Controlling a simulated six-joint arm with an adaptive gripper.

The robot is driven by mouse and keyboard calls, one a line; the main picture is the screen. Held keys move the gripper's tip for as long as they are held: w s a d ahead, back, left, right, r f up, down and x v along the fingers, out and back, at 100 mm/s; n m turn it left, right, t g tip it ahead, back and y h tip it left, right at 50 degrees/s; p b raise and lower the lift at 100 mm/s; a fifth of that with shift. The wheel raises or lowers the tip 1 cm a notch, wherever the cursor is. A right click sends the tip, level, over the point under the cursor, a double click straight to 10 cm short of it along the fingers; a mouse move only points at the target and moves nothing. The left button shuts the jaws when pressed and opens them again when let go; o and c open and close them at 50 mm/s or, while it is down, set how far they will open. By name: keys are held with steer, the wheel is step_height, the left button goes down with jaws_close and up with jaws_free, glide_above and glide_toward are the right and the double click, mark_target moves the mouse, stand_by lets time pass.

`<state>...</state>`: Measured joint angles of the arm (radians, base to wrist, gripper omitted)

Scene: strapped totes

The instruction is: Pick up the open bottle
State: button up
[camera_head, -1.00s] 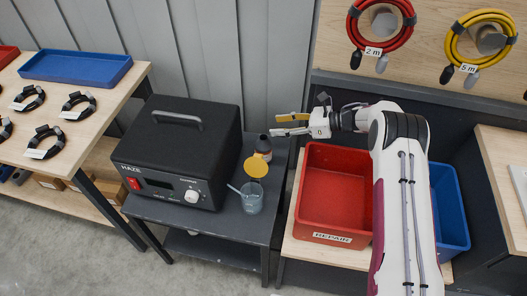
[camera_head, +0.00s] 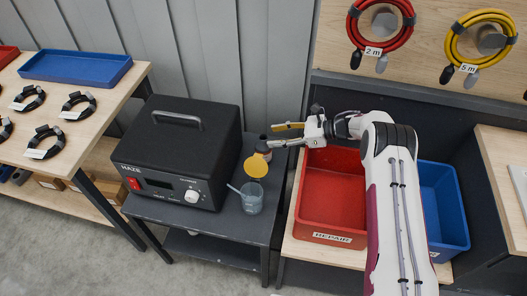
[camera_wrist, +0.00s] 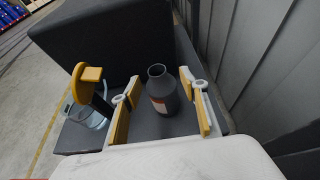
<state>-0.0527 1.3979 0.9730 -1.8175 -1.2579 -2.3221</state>
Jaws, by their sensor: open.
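The open bottle (camera_wrist: 160,92) is dark grey with an uncapped neck and a pale and red label. It stands upright on the dark side table. In the wrist view it is between the two yellow-padded fingers of my gripper (camera_wrist: 160,82), which are spread with a gap on each side. In the head view my gripper (camera_head: 278,136) is at the bottle (camera_head: 264,149), which is partly hidden by a finger and a yellow disc. My gripper is open and holds nothing.
A yellow disc (camera_head: 255,166) stands close by the bottle, with a clear cup (camera_head: 252,199) holding a stick in front. A black HAZE machine (camera_head: 180,150) fills the table's left. A red REPAIR tote (camera_head: 325,225) and a blue tote (camera_head: 447,215) lie right.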

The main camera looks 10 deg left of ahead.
mark_target(263, 139)
steer(key=shift+a+f, duration=0.1)
steer(key=shift+a, duration=0.1)
steer(key=shift+s+x, duration=0.15)
steer(key=shift+x, duration=1.1)
steer(key=shift+s+x, duration=0.1)
steer(key=shift+x, duration=1.2)
steer(key=shift+f, duration=0.1)
jaws_close()
